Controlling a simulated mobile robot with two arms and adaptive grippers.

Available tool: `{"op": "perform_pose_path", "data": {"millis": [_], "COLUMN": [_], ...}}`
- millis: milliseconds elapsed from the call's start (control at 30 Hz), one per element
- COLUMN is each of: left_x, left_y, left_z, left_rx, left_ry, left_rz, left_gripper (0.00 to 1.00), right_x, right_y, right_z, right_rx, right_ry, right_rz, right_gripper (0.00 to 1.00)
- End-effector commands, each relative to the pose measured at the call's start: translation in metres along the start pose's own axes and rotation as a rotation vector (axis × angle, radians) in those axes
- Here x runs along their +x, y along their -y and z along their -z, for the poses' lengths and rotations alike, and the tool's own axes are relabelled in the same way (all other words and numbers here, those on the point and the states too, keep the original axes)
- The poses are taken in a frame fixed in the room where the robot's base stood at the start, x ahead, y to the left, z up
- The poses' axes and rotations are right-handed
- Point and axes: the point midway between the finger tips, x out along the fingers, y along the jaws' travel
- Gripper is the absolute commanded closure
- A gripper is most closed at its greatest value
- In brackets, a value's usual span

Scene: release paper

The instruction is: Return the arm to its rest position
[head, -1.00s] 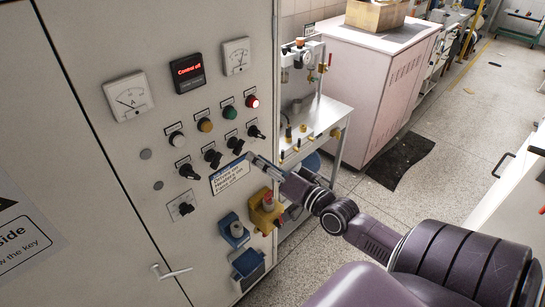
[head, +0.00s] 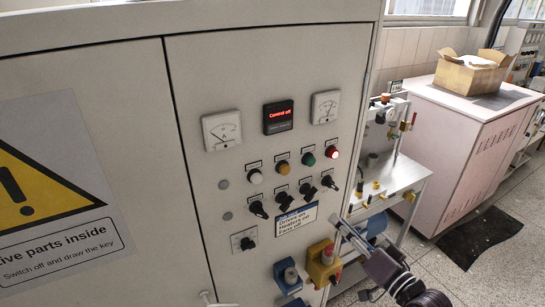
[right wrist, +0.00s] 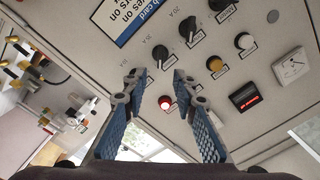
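My right gripper (head: 338,228) shows in the head view in front of the lower right of the grey control cabinet (head: 120,75), beside the blue-and-white card (head: 296,222). In the right wrist view its two blue-padded fingers (right wrist: 158,78) are apart, with nothing between them. The cabinet face shows behind them, with a lit red lamp (right wrist: 165,102) near the gap. Whether the fingertips touch the panel cannot be told. My right arm runs off to the lower right of the head view. My left gripper is not in view.
The cabinet carries black knobs, lamps, meters and a display (head: 279,117) reading "Control off". Blue and yellow sockets (head: 324,262) project below the gripper. A metal bench (head: 400,172) and pink cabinet (head: 465,140) stand to the right. Floor is clear around a dark mat (head: 480,238).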

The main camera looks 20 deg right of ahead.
Motion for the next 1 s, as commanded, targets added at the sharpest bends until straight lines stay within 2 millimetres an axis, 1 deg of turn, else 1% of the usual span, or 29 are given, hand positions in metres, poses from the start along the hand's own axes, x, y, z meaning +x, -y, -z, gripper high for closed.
{"op": "perform_pose_path", "data": {"millis": [100, 167, 267, 367, 400, 467, 500, 567, 600, 667, 700, 767, 800, 867, 900, 967, 1000], "left_x": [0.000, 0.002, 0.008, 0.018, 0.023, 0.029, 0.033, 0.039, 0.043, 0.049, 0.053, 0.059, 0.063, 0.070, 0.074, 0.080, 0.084], "left_y": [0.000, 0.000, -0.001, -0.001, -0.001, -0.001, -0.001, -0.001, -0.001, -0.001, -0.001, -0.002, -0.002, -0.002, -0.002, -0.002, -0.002], "left_z": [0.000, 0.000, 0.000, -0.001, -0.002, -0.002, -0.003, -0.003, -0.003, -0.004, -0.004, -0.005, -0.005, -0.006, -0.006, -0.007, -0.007], "left_rx": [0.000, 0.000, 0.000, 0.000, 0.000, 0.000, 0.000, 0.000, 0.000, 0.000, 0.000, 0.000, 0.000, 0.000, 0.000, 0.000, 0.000], "left_ry": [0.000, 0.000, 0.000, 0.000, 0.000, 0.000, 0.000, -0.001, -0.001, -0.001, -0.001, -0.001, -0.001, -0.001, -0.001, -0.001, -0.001], "left_rz": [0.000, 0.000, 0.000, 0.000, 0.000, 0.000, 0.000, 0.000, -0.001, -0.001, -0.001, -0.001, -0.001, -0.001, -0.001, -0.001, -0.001], "left_gripper": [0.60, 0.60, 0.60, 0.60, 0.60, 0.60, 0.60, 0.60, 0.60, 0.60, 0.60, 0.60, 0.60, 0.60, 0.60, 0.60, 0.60], "right_x": [0.000, 0.000, -0.003, -0.010, -0.015, -0.024, -0.031, -0.044, -0.052, -0.068, -0.079, -0.097, -0.110, -0.131, -0.145, -0.168, -0.183], "right_y": [-0.001, -0.008, -0.039, -0.093, -0.118, -0.155, -0.178, -0.211, -0.232, -0.261, -0.279, -0.304, -0.319, -0.339, -0.351, -0.367, -0.376], "right_z": [-0.001, -0.004, -0.021, -0.053, -0.070, -0.098, -0.117, -0.148, -0.168, -0.202, -0.224, -0.259, -0.283, -0.319, -0.344, -0.381, -0.406], "right_rx": [-0.001, -0.006, -0.034, -0.088, -0.114, -0.155, -0.182, -0.221, -0.246, -0.283, -0.307, -0.341, -0.364, -0.399, -0.422, -0.457, -0.480], "right_ry": [0.000, 0.003, 0.018, 0.054, 0.075, 0.116, 0.145, 0.197, 0.232, 0.293, 0.334, 0.403, 0.452, 0.529, 0.582, 0.667, 0.726], "right_rz": [-0.002, -0.013, -0.062, -0.152, -0.194, -0.257, -0.296, -0.353, -0.387, -0.437, -0.466, -0.507, -0.531, -0.563, -0.580, -0.602, -0.611], "right_gripper": [0.74, 0.74, 0.74, 0.74, 0.74, 0.74, 0.74, 0.74, 0.74, 0.74, 0.74, 0.74, 0.74, 0.74, 0.74, 0.74, 0.74]}}
